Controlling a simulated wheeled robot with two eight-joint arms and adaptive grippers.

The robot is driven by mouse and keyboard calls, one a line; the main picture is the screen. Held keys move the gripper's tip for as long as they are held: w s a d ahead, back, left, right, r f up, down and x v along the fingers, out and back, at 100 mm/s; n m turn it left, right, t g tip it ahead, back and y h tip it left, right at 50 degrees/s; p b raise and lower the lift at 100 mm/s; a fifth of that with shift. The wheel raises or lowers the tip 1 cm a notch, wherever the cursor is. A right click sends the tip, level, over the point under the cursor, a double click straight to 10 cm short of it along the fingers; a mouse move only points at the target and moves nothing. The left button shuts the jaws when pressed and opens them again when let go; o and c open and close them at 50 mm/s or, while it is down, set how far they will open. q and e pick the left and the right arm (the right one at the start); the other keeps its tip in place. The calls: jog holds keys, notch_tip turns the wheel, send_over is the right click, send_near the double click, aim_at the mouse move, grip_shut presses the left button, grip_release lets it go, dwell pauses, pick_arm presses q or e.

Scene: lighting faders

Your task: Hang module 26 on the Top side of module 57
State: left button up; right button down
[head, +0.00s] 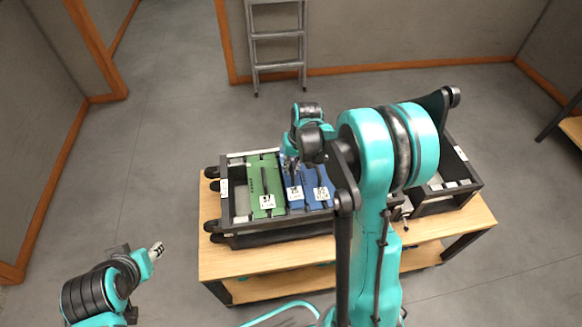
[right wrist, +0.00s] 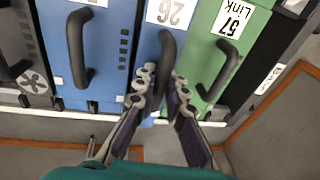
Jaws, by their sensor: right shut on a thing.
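Module 57 is a green fader module with a black handle; it sits at the left of the black rack in the head view (head: 257,180) and at the right in the right wrist view (right wrist: 215,20). Module 26 is blue and stands beside it, in the head view (head: 296,204) and the right wrist view (right wrist: 152,45). My right gripper (head: 291,168) is over module 26. In the right wrist view its fingers (right wrist: 164,82) close around the black handle of module 26 (right wrist: 167,50). My left gripper (head: 157,250) hangs left of the table, away from the modules; its opening is unclear.
Another blue module (head: 318,194) stands right of module 26. The black rack (head: 227,205) rests on a wooden table (head: 225,262). A second black case (head: 462,195) is at the right, partly hidden by my right arm. A ladder (head: 277,45) leans at the back wall.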

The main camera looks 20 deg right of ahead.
jog(key=shift+f+b, duration=1.1)
jog(key=shift+f, duration=0.2)
dwell(0.4)
jog(key=c, duration=1.5)
grip_release()
notch_tip(320, 180, up, 19)
jog(key=s+d+p, duration=0.1)
jog(key=p, duration=0.4)
jog(key=shift+s+d+p, duration=0.15)
jog(key=shift+s+p, duration=0.15)
jog(key=shift+p, duration=0.1)
jog(key=shift+f, duration=0.1)
